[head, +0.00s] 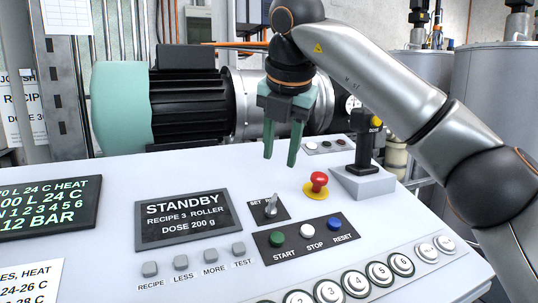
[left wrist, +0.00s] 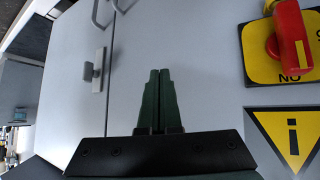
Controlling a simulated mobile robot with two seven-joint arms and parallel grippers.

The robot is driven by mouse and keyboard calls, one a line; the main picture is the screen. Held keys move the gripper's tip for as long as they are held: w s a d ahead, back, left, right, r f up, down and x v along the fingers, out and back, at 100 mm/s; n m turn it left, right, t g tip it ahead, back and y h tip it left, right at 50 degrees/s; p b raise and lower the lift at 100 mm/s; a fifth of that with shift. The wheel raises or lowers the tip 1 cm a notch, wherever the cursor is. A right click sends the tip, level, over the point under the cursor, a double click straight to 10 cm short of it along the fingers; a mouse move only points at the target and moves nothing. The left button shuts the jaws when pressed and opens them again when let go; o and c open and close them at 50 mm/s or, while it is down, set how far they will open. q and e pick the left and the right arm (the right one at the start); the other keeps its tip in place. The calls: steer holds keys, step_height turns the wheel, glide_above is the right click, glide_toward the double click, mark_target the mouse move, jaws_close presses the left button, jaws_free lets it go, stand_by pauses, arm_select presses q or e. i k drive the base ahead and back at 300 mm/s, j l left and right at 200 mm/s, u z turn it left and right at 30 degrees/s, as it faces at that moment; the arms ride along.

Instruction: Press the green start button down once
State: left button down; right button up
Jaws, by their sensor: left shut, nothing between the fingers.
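The green start button (head: 277,239) sits on a dark strip of the control panel, above the label START. A white STOP button (head: 306,230) and a blue RESET button (head: 334,223) are to its right. My right gripper (head: 279,160) hangs above the back of the panel, fingers pointing down, open and empty. It is behind and above the start button, apart from it. My left gripper (left wrist: 158,72) shows only in the left wrist view, shut and empty, in front of a grey cabinet door. The start button is not in that view.
A red mushroom button (head: 318,184), a lever on a grey block (head: 363,182) and a SET switch (head: 271,206) stand on the panel. The display (head: 182,219) reads STANDBY. In the left wrist view, a red rotary switch (left wrist: 290,38) is on the cabinet.

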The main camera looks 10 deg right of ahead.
mark_target(277, 238)
steer(key=k+j, duration=0.1)
steer(key=k, duration=0.9)
